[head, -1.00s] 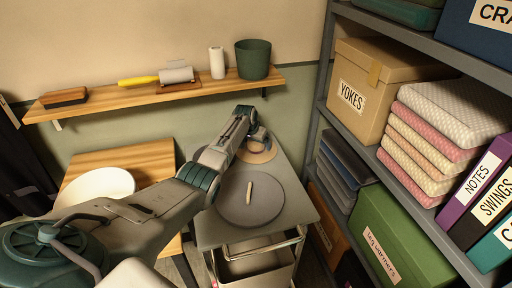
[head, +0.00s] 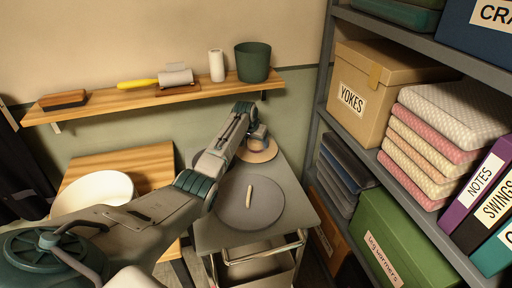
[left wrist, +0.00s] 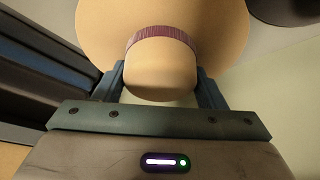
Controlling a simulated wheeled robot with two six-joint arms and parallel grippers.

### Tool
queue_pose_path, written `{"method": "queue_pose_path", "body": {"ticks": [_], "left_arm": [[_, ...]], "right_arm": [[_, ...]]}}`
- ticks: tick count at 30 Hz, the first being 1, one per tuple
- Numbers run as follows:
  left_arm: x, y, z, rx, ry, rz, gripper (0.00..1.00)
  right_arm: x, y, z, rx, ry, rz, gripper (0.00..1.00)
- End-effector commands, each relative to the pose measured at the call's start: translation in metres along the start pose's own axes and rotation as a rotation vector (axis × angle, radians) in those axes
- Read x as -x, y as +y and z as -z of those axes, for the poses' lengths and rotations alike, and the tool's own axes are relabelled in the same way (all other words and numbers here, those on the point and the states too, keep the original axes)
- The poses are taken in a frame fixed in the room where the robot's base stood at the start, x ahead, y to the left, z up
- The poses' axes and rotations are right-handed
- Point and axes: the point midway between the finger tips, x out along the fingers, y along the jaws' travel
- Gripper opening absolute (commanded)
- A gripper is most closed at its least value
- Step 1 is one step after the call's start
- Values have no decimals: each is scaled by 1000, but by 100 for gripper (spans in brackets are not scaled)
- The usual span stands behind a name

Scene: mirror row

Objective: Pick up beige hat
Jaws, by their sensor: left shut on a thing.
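The beige hat (head: 262,155) is at the far end of the grey cart top (head: 290,188), partly hidden by my left gripper (head: 256,138). In the left wrist view the hat (left wrist: 160,75) shows its rounded crown, a dark pink band and a wide brim. The fingers of my left gripper (left wrist: 161,88) are on both sides of the crown, shut on it. I cannot tell whether the brim still touches the cart top. My right gripper is not in view.
A grey round disc (head: 262,210) with a small tan stick (head: 249,194) lies on the cart nearer me. Shelving with a YOKES box (head: 375,95) stands close on the right. A wall shelf (head: 130,103) holds a green pot (head: 252,62) and other items. A white bowl (head: 95,190) is at left.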

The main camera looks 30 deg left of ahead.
Motion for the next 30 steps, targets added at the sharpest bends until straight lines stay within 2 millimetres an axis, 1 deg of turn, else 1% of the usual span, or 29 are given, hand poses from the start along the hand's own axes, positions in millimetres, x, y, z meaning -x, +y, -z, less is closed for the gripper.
{"method": "queue_pose_path", "body": {"ticks": [1,3,5,6,8,14,18,24,30], "left_arm": [[10,-1,6,-1,8,1,41],[27,-1,14,-2,9,2,41],[39,1,16,-2,4,1,41],[39,7,10,-2,1,0,41],[42,15,3,-3,1,0,41],[54,45,-25,-3,3,-1,41],[64,72,-49,-4,3,-2,41],[78,106,-80,-2,2,-2,41],[89,129,-101,-1,1,-1,41]], "right_arm": [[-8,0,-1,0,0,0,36],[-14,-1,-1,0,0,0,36],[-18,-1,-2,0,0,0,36],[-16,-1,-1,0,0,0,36],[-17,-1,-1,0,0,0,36],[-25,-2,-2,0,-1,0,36],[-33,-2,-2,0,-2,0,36],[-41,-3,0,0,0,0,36],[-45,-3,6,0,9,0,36]]}}
